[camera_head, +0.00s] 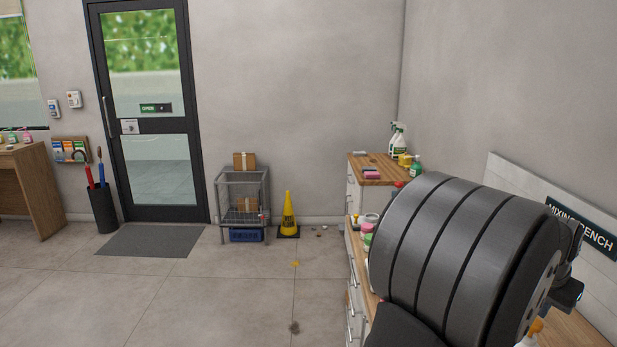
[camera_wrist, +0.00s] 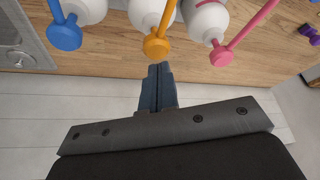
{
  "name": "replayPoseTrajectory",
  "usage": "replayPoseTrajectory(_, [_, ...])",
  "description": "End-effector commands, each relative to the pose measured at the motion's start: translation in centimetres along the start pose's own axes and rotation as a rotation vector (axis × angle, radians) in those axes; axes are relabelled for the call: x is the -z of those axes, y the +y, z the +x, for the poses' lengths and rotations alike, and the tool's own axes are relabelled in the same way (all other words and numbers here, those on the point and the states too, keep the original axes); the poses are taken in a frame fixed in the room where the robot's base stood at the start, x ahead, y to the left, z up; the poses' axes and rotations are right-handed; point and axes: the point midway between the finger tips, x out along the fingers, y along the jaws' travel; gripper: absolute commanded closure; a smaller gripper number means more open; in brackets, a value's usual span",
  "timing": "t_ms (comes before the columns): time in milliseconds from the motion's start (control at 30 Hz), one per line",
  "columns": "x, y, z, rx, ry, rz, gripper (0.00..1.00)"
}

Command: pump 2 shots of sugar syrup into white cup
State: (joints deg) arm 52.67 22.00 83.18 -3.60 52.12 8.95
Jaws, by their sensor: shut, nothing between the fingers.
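Three white pump bottles stand in a row on the wooden counter in the wrist view: one with a blue pump head (camera_wrist: 64,36), one with an orange pump head (camera_wrist: 156,45), one with a pink pump head (camera_wrist: 221,54). No label shows, so I cannot tell which holds sugar syrup. My gripper (camera_wrist: 159,70) is shut and empty, its tips just below the orange pump head in the picture, seemingly apart from it. In the head view an orange pump head (camera_head: 536,325) shows at the lower right; my arm hides much of the bench. I cannot make out a white cup.
The wooden counter (camera_wrist: 110,66) has a grey metal fixture (camera_wrist: 22,38) at left and purple items (camera_wrist: 309,32) at right. Spray bottles (camera_head: 397,138) stand on the far counter. A yellow cone (camera_head: 288,213) and wire cart (camera_head: 242,200) stand on the floor, mostly clear at left.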

Motion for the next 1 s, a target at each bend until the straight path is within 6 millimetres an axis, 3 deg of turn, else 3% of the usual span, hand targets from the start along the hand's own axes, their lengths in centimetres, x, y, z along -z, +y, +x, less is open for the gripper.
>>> replayPoseTrajectory(333, [-0.1,0.0,0.1,0.0,0.0,0.0,1.0])
replayPoseTrajectory(1000, [-1.0,0.0,2.3,0.0,-0.002,0.0,1.0])
